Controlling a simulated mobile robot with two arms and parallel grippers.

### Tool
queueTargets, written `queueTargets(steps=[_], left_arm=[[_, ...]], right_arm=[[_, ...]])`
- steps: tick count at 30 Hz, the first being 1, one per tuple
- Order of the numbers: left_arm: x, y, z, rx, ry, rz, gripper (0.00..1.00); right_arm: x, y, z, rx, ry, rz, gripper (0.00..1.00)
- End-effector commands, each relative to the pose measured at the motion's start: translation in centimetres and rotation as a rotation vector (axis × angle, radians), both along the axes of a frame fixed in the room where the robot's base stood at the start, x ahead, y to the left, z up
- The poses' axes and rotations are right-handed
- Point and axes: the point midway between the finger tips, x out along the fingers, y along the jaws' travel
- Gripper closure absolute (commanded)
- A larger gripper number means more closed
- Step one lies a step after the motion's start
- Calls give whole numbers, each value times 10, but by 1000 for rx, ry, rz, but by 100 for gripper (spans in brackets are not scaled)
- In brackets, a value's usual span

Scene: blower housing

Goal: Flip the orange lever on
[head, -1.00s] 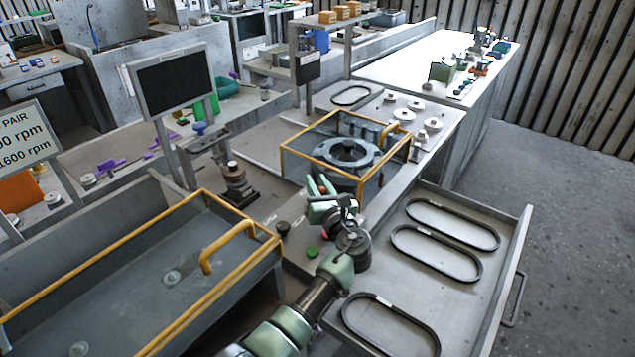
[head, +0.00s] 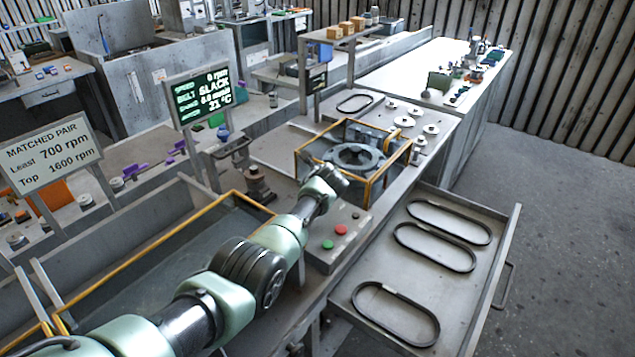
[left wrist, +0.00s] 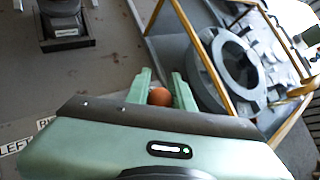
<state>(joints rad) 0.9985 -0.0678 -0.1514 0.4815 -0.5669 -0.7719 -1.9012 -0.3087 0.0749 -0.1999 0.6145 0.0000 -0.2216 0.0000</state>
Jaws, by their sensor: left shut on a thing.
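The orange lever's round knob (left wrist: 160,96) shows between the two green fingers of my left gripper (left wrist: 160,82) in the left wrist view. The gripper is shut on it. In the head view my left gripper (head: 335,179) is at the front corner of the yellow-framed blower housing (head: 355,152) and hides the lever. The lever's shaft and exact angle cannot be made out. The screen (head: 203,97) is lit and reads speed 0 rpm, belt SLACK and 21 °C. My right gripper is not in view.
A control box has a red button (head: 341,229) and a green button (head: 327,244) beside my forearm. An open drawer (head: 480,306) at the right holds three black belts. A sign (head: 50,155) reads 700 rpm and 1600 rpm. A yellow-edged bin (head: 160,230) is at left.

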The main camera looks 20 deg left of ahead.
Motion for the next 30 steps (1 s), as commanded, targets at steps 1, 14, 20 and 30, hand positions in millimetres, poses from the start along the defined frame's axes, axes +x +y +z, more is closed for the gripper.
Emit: queueTargets(steps=[1, 14, 20, 30], left_arm=[[0, 4, 0, -32, 15, 3, 100], [2, 10, -12, -197, 75, 0, 100], [2, 10, -13, -215, 84, 0, 100], [2, 9, -14, -216, 84, 0, 75]], right_arm=[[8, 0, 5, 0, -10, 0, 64], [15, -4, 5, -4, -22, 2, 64], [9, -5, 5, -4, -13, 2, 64], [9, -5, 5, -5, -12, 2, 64]])
